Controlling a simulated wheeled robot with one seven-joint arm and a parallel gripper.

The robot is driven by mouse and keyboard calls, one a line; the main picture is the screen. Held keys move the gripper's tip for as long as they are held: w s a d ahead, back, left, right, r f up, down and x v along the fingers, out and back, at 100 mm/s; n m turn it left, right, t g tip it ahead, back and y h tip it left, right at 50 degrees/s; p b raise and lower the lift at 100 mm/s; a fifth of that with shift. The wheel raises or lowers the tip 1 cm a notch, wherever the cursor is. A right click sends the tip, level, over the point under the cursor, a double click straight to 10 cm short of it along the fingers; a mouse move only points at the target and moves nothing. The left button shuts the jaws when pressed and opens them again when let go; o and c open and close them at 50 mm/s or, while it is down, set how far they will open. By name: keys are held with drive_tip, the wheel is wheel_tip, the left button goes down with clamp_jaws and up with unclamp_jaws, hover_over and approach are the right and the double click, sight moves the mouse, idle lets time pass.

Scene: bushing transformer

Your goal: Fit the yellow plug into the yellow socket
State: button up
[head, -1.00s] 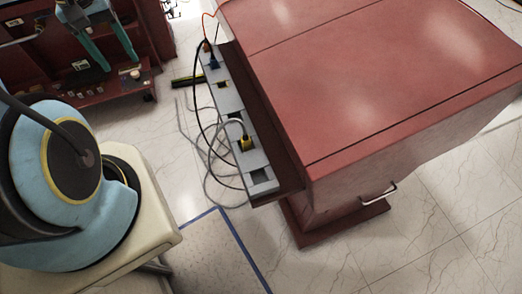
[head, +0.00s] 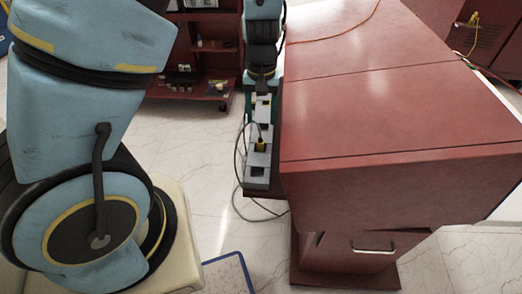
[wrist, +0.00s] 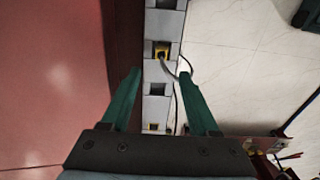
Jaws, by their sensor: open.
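The yellow plug (head: 261,146) sits at a square opening in the grey socket strip (head: 257,178), with a dark cable looping from it. In the wrist view the yellow plug (wrist: 161,50) is ahead of the fingertips, its cable curving right. A second yellow patch (wrist: 153,127), apparently the yellow socket, lies between the finger bases; it also seems to show in the head view (head: 265,103). My gripper (wrist: 160,73) is open and empty above the strip, its teal fingers on either side. How deep the plug sits cannot be told.
A large red cabinet (head: 400,125) stands right beside the strip; in the wrist view the cabinet (wrist: 55,70) is on the left. Loose cables (head: 240,170) hang left of the strip. Red shelves (head: 200,60) stand behind. Pale floor is open on the left.

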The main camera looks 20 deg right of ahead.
sight(260, 141)
wheel_tip(260, 141, down, 9)
drive_tip(key=shift+s+a+r+p, duration=0.1)
drive_tip(key=shift+a+p, duration=0.05)
drive_tip(key=shift+p, duration=0.25)
clamp_jaws()
idle(0.5)
